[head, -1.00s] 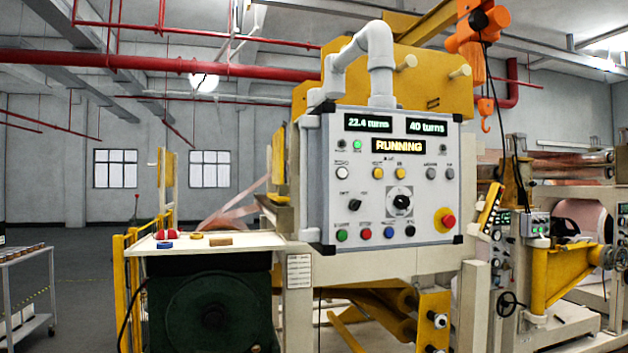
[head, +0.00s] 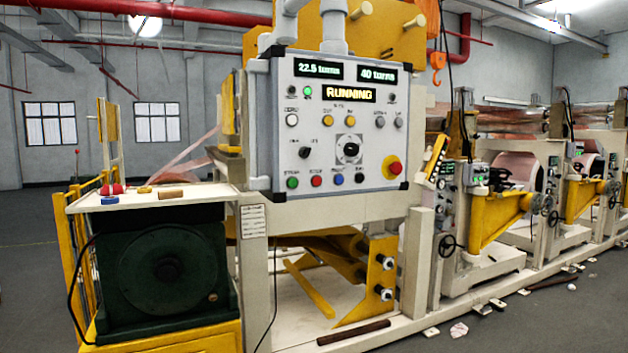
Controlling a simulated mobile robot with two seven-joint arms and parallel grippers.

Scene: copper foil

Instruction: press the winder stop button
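The winder's control panel (head: 270,130) is a light grey box on the machine, facing me. Its displays read about 22.5 turns, 40 turns and RUNNING (head: 348,94). Along the bottom row sit a green button (head: 292,182), a red button (head: 316,181), a blue button (head: 338,179) and a black button (head: 359,176). The label over the red button looks like STOP, though it is small and blurred. A larger red mushroom button (head: 394,168) on a yellow plate is at the lower right. Neither gripper shows in the head view.
A white shelf (head: 220,192) left of the panel holds small red, blue and wooden items above a green motor housing (head: 165,275). An orange hoist hook (head: 437,75) hangs right of the panel. Bars and scraps lie on the floor (head: 560,325) at the right.

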